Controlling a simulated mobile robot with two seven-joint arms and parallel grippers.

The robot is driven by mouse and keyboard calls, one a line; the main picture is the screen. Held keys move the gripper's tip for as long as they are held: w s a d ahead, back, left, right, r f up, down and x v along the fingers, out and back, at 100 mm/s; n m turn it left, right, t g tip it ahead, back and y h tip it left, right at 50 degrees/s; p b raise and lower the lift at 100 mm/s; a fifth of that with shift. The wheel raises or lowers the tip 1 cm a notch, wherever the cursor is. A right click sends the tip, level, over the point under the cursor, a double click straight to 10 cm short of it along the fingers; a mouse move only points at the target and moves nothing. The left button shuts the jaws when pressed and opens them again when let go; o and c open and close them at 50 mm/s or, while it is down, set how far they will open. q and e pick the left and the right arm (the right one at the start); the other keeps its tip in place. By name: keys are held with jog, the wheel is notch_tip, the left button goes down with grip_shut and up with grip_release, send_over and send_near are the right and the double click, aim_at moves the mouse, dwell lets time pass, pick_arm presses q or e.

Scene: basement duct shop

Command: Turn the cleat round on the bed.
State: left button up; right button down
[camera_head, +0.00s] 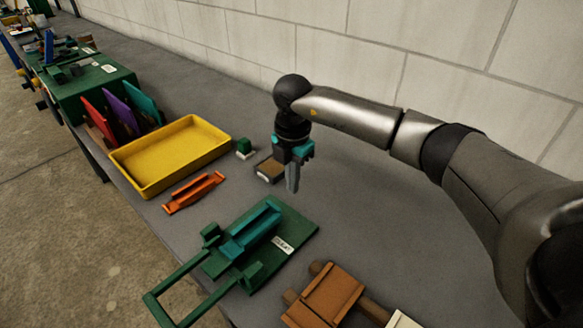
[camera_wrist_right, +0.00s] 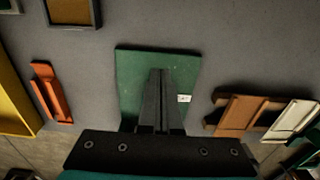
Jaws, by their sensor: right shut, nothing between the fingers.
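A green bed (camera_head: 298,228) with a small white label and a long handle frame lies on the bench, in the lower middle of the head view. A teal channel-shaped piece, which looks like the cleat (camera_head: 262,222), lies lengthwise on it between green blocks. My right gripper (camera_head: 292,188) is shut and empty, pointing down above the bench just beyond the bed. In the right wrist view my fingers (camera_wrist_right: 160,73) are together in front of the green bed (camera_wrist_right: 130,65), and the cleat is hidden behind them. My left gripper is not in view.
A yellow tray (camera_head: 150,187), an orange piece (camera_head: 193,193), a small green block (camera_head: 244,147) and a brown-topped pad (camera_head: 268,170) lie left of my right gripper. Brown wooden parts (camera_head: 328,292) lie right of the bed. The grey bench behind is clear up to the block wall.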

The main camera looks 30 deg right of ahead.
aim_at(274, 205)
notch_tip(274, 205, down, 4)
jog(key=shift+a+r, duration=0.15)
jog(key=shift+r, duration=0.1)
jog(key=shift+s+a+r+p, duration=0.15)
jog(key=shift+s+a, duration=0.1)
jog(key=shift+a, duration=0.4)
jog(key=shift+s+a+r+p, duration=0.1)
jog(key=shift+s+a+p, duration=0.1)
jog(key=shift+a, duration=0.4)
jog(key=shift+s+a, duration=0.2)
jog(key=shift+a, duration=0.25)
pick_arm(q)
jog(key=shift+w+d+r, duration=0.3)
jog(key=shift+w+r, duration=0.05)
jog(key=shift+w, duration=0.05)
pick_arm(e)
jog(key=shift+f, duration=0.1)
jog(key=shift+s+a+p, duration=0.2)
jog(key=shift+a+p, duration=0.1)
jog(key=shift+a, duration=0.25)
jog(key=shift+s+a+p, duration=0.15)
jog(key=shift+a+p, duration=0.15)
jog(key=shift+a, duration=0.25)
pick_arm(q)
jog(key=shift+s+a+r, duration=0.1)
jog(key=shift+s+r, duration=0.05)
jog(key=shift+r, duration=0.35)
pick_arm(e)
jog(key=shift+d, duration=0.1)
